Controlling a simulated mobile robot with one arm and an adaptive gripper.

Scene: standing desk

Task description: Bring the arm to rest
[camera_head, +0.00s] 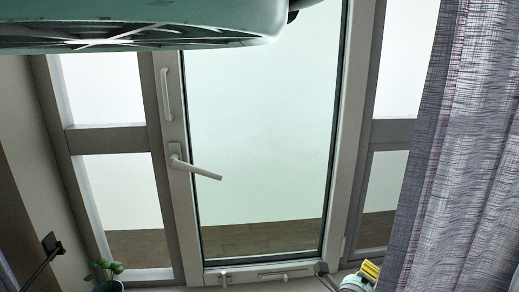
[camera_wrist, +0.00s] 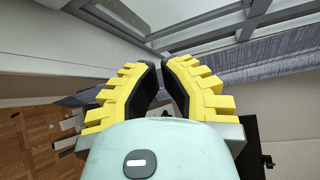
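My gripper (camera_wrist: 162,68) fills the lower middle of the wrist view. Its two stepped yellow fingers with black inner pads curve toward each other, with a narrow gap between the tips. Nothing is held between them. In the head view, a small yellow and pale part of my gripper (camera_head: 370,270) shows at the lower right, beside the curtain. A large pale green part of my own body covers the top left of the head view.
A glazed door (camera_head: 262,130) with a white handle (camera_head: 195,168) fills the head view's middle. A grey patterned curtain (camera_head: 465,150) hangs at the right. A plant (camera_head: 105,270) shows at the lower left. The wrist view shows wooden floor (camera_wrist: 30,140) at the left.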

